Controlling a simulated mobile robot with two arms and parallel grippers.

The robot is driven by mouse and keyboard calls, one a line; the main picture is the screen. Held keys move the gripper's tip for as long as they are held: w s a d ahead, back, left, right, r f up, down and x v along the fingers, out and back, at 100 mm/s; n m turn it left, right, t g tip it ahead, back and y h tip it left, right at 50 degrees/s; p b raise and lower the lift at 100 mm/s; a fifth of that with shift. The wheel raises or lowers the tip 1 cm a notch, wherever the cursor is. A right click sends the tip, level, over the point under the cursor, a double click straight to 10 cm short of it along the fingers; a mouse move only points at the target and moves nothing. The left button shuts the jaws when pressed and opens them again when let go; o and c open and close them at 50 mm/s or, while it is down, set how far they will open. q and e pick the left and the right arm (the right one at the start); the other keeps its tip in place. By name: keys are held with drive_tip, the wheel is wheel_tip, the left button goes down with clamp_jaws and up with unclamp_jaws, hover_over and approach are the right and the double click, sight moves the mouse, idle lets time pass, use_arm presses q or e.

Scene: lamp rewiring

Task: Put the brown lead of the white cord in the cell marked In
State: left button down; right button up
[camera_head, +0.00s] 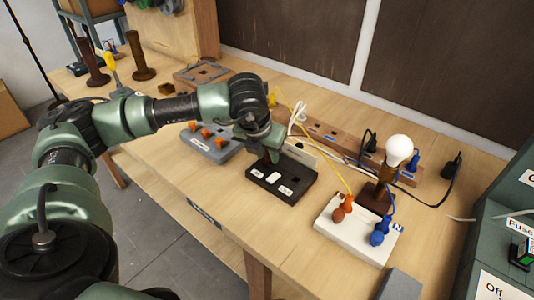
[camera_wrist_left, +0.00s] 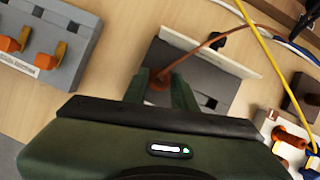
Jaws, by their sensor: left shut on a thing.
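My left gripper (camera_head: 268,158) is shut on the brown end of the brown lead (camera_wrist_left: 196,50), which runs up and right from between its fingers. In the left wrist view the gripper (camera_wrist_left: 160,90) is over a block (camera_wrist_left: 212,78) with dark openings and a pale upright plate. In the head view this block looks dark (camera_head: 300,190), with white labels along its front that are too small to read. The white cord (camera_head: 298,118) lies behind it. Whether the lead's tip is in a cell is hidden by the fingers. My right gripper is not in view.
A grey block with orange knobs (camera_head: 212,143) stands left. A white block (camera_head: 350,238) with orange and blue plugs stands right, with a lit bulb (camera_head: 399,149) behind it. A yellow wire (camera_head: 318,165) arches close to the gripper.

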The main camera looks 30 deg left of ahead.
use_arm(q)
drive_tip(key=shift+f+b, duration=0.55)
drive_tip(key=shift+b, duration=0.15)
idle(1.0)
drive_tip(key=c, duration=1.1)
unclamp_jaws()
drive_tip(key=shift+o, duration=0.2)
drive_tip(key=shift+r, duration=0.15)
